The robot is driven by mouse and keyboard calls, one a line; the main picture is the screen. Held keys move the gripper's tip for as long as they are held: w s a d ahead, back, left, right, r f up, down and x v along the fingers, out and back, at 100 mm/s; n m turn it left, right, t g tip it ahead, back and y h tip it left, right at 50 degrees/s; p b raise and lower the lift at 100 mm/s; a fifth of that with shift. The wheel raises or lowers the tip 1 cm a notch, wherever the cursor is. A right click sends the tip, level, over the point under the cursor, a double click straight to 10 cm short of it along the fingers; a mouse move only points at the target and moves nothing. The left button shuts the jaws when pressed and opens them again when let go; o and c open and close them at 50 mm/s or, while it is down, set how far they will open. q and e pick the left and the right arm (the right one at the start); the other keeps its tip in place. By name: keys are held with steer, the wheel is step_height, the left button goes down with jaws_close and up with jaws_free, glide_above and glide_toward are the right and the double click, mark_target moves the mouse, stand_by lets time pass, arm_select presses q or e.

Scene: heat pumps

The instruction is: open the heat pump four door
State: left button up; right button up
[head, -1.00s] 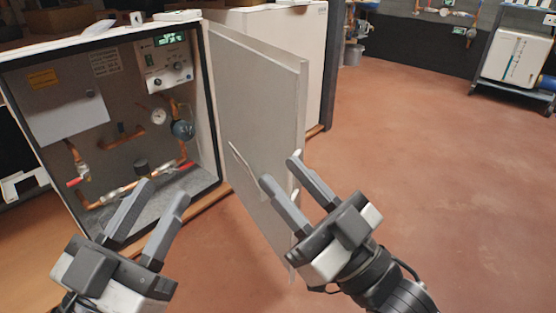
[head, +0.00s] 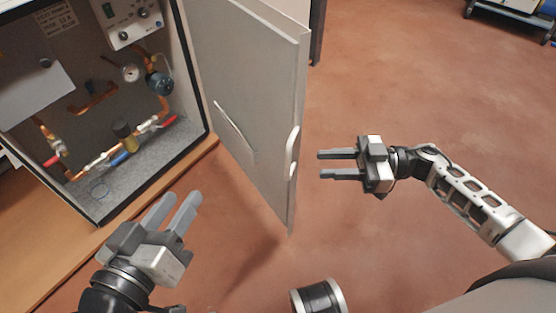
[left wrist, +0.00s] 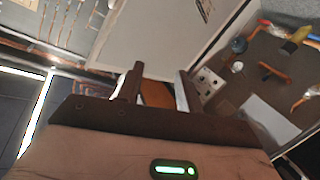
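The heat pump door (head: 255,90) stands swung wide open on the right side of the cabinet (head: 70,100), with its inside pipes and gauges showing. A white handle (head: 292,150) is on the door's free edge. My right gripper (head: 322,165) is open and empty, a little right of the handle and apart from it, fingers pointing left. My left gripper (head: 178,210) is open and empty in front of the cabinet's lower right corner. In the left wrist view, the left fingers (left wrist: 155,85) are spread with nothing between them, and the door panel (left wrist: 150,35) shows beyond.
A wooden ledge (head: 150,185) runs under the cabinet. A wheeled cart (head: 515,15) stands at the far top right. The red floor (head: 400,80) right of the door is clear.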

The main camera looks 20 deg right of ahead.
steer(key=b+x, duration=0.2)
steer(key=x, duration=0.8)
steer(key=shift+w+a, duration=0.15)
steer(key=shift+a, duration=0.15)
jaws_close()
steer(key=shift+d, duration=0.1)
